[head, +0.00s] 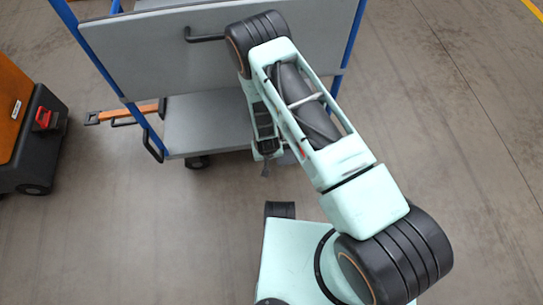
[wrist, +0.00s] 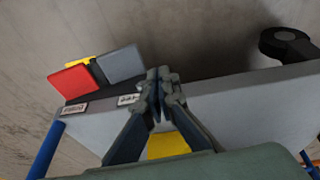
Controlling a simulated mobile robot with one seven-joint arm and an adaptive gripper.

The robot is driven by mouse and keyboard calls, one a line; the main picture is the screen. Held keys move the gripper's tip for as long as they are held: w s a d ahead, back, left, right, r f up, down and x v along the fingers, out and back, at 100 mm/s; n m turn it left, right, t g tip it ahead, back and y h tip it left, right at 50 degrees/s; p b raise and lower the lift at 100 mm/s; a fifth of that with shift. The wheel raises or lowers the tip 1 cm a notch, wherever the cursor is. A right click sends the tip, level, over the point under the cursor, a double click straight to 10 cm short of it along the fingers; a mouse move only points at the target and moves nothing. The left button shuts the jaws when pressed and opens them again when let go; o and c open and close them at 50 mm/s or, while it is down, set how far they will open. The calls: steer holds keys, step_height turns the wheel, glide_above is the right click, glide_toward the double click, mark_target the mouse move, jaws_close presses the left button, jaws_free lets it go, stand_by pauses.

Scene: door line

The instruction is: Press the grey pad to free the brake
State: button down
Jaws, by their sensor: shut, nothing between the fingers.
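The grey pad (wrist: 121,63) shows in the wrist view, left of my fingertips. A red pad (wrist: 72,80) sits to its left, and both stand on a dark base with small labels at the front edge. My gripper (wrist: 158,82) is shut and empty, its tips close to the right side of the grey pad; I cannot tell whether they touch. In the head view my gripper (head: 265,168) is small and dark below the end of my arm. I cannot make out the pads in the head view.
A cart with blue posts, a grey panel (head: 135,60) and a grey lower deck (head: 190,135) stands ahead. A black handle (head: 205,38) is on the panel. An orange machine (head: 18,120) stands left, near an orange bar (head: 125,115). The floor on the right is clear.

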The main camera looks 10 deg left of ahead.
steer(key=shift+s+a+r, duration=0.15)
steer(key=shift+s+r, duration=0.1)
steer(key=shift+r, duration=0.3)
steer(key=shift+s+a+r, duration=0.15)
steer(key=shift+s+r, duration=0.1)
steer(key=shift+r, duration=0.3)
